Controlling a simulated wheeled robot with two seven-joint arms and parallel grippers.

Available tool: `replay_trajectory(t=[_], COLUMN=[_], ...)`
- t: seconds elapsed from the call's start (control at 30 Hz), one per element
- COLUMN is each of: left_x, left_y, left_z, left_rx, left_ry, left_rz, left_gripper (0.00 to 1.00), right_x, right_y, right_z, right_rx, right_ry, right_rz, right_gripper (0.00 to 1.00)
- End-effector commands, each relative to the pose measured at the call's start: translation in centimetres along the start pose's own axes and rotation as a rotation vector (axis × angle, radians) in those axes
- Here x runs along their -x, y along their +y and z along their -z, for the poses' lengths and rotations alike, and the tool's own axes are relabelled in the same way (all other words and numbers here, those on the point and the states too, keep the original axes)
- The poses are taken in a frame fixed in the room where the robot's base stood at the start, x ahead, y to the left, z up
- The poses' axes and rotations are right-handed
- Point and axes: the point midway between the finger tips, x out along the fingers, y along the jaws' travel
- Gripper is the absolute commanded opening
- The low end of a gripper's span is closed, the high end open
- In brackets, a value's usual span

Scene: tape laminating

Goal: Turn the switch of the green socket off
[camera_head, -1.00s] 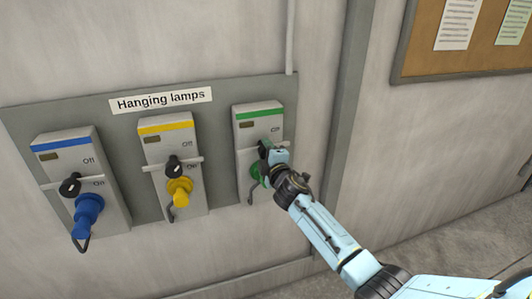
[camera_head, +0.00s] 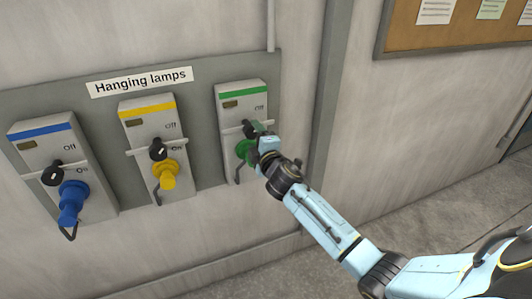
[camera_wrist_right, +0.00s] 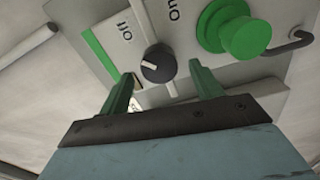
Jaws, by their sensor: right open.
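The green socket (camera_head: 241,100) is a grey box with a green stripe, at the right end of the wall panel. Its black rotary switch (camera_wrist_right: 158,63) has a white mark and shows in the right wrist view, near the printed words Off and On. A green plug (camera_head: 244,151) sits below the switch; it also shows in the wrist view (camera_wrist_right: 240,32). My right gripper (camera_wrist_right: 163,76) is open, with one green finger on each side of the switch; contact cannot be told. In the head view, this gripper (camera_head: 256,134) largely hides the switch. My left gripper is not in view.
A yellow socket (camera_head: 143,110) and a blue socket (camera_head: 42,140), each with its own switch and plug, are to the left on the same panel. A label (camera_head: 141,81) reads Hanging lamps. A notice board (camera_head: 440,37) hangs at upper right.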

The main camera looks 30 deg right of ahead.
Motion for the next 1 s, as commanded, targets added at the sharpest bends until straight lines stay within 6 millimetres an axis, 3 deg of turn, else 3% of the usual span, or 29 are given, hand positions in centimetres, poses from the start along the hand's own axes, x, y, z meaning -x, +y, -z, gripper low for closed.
replay_trajectory(t=[0.3,0.5,1.0], left_x=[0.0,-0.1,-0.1], left_y=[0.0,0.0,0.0], left_z=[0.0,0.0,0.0], left_rx=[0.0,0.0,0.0], left_ry=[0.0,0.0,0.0], left_rz=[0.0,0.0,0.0], left_gripper=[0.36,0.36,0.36], right_x=[6.1,8.5,9.2], right_y=[-0.1,-0.1,0.0], right_z=[-0.1,0.0,0.0], right_rx=[0.0,0.0,0.0], right_ry=[0.0,0.0,0.0], right_rz=[0.002,0.002,0.001], right_gripper=[0.65,0.65,0.65])
